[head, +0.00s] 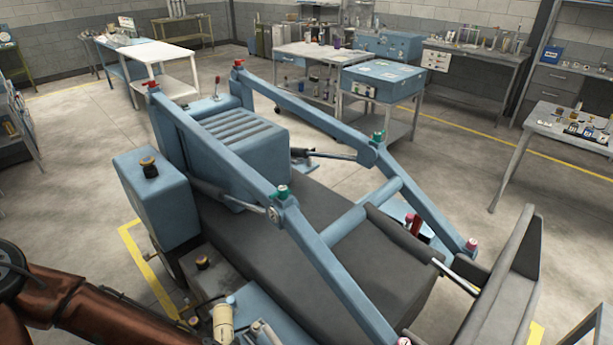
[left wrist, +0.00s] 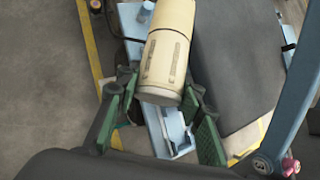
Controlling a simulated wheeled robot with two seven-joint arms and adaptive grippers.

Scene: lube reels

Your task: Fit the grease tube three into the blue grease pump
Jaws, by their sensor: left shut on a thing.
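A cream cylinder, which looks like the grease tube (left wrist: 168,55), lies between the green-padded fingers of my left gripper (left wrist: 160,118) in the left wrist view. The gripper is shut on its near end. The tube (head: 222,325) also shows upright at the bottom edge of the head view, beside the loader's dark body. A light-blue part (left wrist: 165,130), perhaps the blue grease pump, shows below and behind the tube; whether they touch cannot be told. My left arm enters the head view at lower left. My right gripper is not in view.
A blue loader (head: 235,140) with long lift arms and a grey bucket (head: 505,285) fills the middle. Its lift arm (left wrist: 295,95) stands at the right of the left wrist view. Workbenches (head: 470,60) line the back. Open floor (head: 65,170) lies to the left.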

